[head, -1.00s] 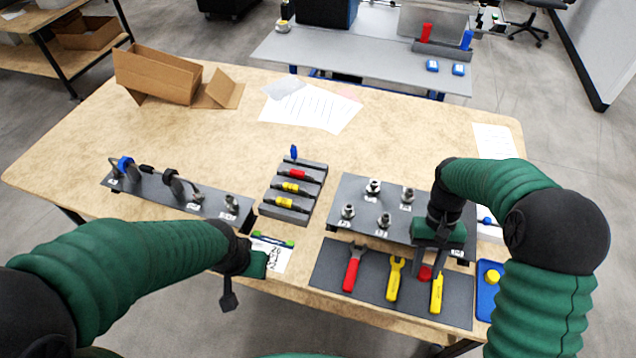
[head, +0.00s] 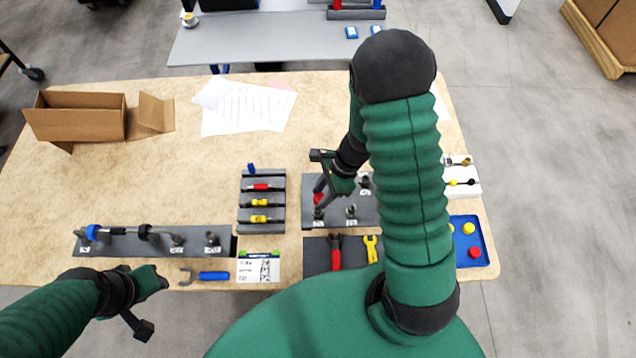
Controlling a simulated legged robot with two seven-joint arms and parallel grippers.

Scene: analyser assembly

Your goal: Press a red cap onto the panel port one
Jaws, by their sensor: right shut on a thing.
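The dark port panel (head: 338,222) stands right of the table's middle, with several metal ports on it. My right gripper (head: 321,194) is over the panel's left part, shut on a red cap (head: 318,199). The cap is just above or against the front-left port (head: 319,213); I cannot tell whether they touch. The port numbers are too small to read, and my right arm hides the panel's right part. My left gripper (head: 150,303) hangs by the table's front edge at lower left, with nothing seen in it; its opening is unclear.
A blue tray (head: 484,236) at right holds another red cap and yellow caps. A tool mat (head: 314,262) lies in front of the panel. A grey rack (head: 262,213) stands left of it, and a cable fixture (head: 124,245) farther left. A cardboard box (head: 80,118) sits at back left.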

